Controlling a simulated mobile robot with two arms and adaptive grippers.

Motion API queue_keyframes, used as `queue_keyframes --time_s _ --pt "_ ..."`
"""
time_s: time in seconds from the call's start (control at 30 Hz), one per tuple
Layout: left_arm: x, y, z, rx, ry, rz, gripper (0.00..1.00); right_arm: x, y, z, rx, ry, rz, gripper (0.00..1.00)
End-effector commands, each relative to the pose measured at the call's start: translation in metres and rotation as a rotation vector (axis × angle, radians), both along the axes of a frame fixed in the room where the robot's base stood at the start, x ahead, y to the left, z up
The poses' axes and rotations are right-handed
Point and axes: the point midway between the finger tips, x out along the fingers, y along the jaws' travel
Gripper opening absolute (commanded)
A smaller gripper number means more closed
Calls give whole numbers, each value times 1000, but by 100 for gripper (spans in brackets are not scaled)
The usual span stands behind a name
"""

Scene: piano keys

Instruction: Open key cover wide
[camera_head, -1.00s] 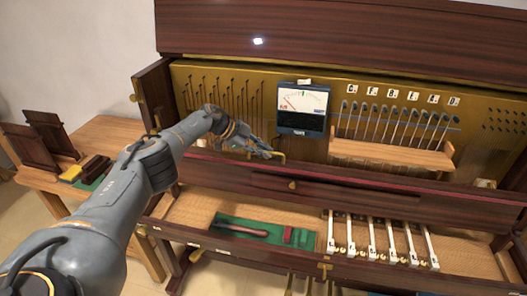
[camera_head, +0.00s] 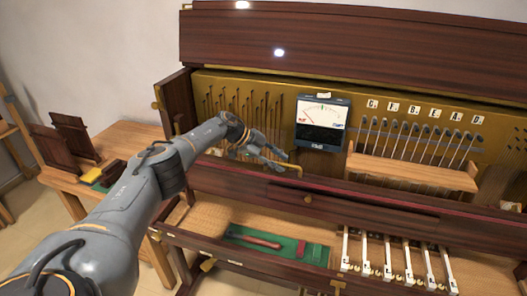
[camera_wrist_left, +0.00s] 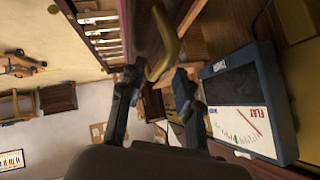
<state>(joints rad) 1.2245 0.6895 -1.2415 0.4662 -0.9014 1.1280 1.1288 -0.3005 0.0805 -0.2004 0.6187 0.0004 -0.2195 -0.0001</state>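The key cover (camera_head: 400,210) is a long dark red-brown board across the front of the upright piano. It stands raised above the keybed, and the keys (camera_head: 385,258) show below it. A brass handle (camera_head: 291,168) is near its upper edge; a small brass knob (camera_head: 308,198) is on its face. My left gripper (camera_head: 272,158) is at the handle, reaching over the cover from the left. In the left wrist view, the handle's curved brass end (camera_wrist_left: 166,50) lies between the spread fingertips of my left gripper (camera_wrist_left: 157,76). Firm contact cannot be told. My right gripper is not in view.
A tuning meter (camera_head: 322,123) and a wooden rail (camera_head: 410,172) stand behind the cover. A green mat (camera_head: 312,254) with a hammer (camera_head: 252,241) lies in the keybed. A side table (camera_head: 125,140) with dark panels stands at left.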

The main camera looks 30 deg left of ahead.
Motion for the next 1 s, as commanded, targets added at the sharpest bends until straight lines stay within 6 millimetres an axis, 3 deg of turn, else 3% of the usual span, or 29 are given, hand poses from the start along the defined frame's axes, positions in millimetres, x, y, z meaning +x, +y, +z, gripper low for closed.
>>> queue_keyframes --time_s 0.3,0.5,1.0 --pt "-31 41 43 1 -1 2 34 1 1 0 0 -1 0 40" --pt "-44 57 60 1 1 0 34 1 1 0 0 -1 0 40" --pt "-48 61 66 1 2 -1 34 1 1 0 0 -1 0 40"
